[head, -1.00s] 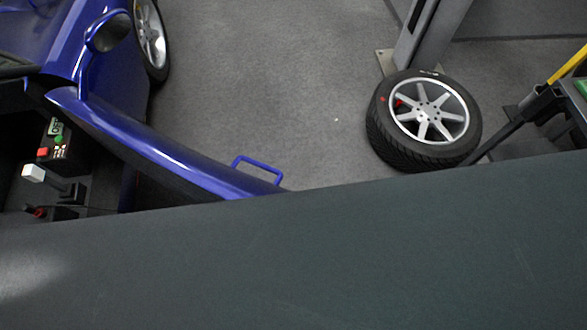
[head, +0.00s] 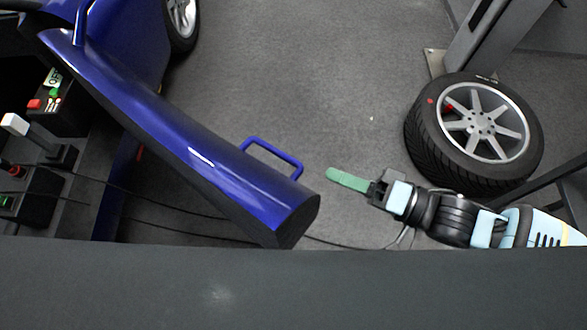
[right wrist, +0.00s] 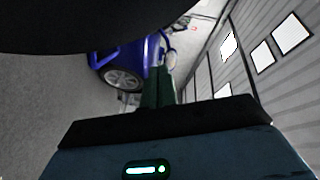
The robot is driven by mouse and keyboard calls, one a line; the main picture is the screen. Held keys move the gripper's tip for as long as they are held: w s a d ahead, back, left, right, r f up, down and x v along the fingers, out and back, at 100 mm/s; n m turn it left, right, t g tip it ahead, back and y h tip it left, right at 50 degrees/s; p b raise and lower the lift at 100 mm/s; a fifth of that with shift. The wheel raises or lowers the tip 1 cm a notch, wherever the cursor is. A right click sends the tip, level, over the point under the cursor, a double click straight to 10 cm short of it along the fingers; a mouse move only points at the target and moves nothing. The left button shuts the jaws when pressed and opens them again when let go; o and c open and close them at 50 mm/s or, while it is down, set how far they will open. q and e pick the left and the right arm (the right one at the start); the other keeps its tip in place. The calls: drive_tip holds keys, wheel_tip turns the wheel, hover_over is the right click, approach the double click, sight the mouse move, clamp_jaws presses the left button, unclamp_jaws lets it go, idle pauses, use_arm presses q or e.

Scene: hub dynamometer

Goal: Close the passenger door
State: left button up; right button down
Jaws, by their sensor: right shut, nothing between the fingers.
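The blue passenger door (head: 170,130) stands open, swung out from the blue car (head: 125,50). It runs diagonally from the upper left to its free end near the picture's middle. A blue loop handle (head: 272,155) sticks out from its outer side. My right gripper (head: 347,180), with green fingers, is shut and empty just right of the handle and the door's free end, apart from both. The green fingers also show in the right wrist view (right wrist: 158,88), pointing toward the blue car (right wrist: 105,58). My left gripper is not in view.
Control boxes (head: 60,105) with a lever and buttons sit inside the car at left. Thin cables cross the floor under the door. The floor beyond the handle is clear.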

drive_tip(key=d, duration=0.1)
drive_tip(key=w+d+m+b, duration=0.1)
drive_tip(key=w+d+b, duration=0.1)
drive_tip(key=shift+f+g, duration=0.25)
drive_tip(key=shift+g, duration=0.05)
drive_tip(key=a, duration=0.3)
drive_tip(key=a+f+b, duration=0.1)
drive_tip(key=a, duration=0.7)
drive_tip(key=shift+w+a+f, duration=0.2)
drive_tip(key=shift+w, duration=0.05)
